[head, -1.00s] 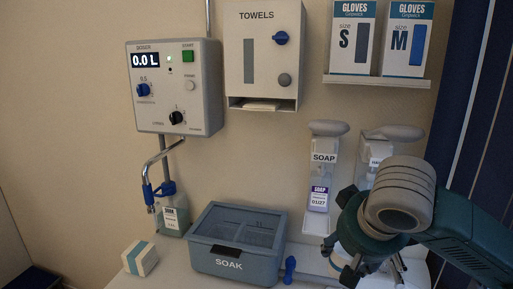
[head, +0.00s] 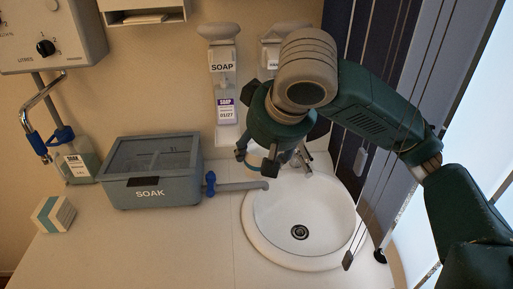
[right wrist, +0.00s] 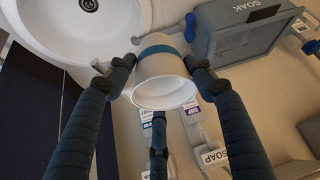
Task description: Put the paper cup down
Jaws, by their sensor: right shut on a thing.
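The paper cup (right wrist: 160,65) is white with a teal band and shows in the right wrist view, its open mouth toward the camera. My right gripper (right wrist: 156,68) is shut on it, with fingers on both sides and a third finger below in the picture. In the head view my right gripper (head: 257,165) is in front of the wall, above the counter at the back left of the basin. There the cup is mostly hidden by the gripper, so I cannot tell its clearance from the counter. My left gripper is in neither view.
The round white basin (head: 325,211) has a tap behind it. The grey soak box (head: 150,188) stands left on the counter (head: 150,245), with a blue-handled pipe between them. A small box (head: 53,214) is at far left. The front counter is clear. Soap dispensers (head: 225,95) hang behind.

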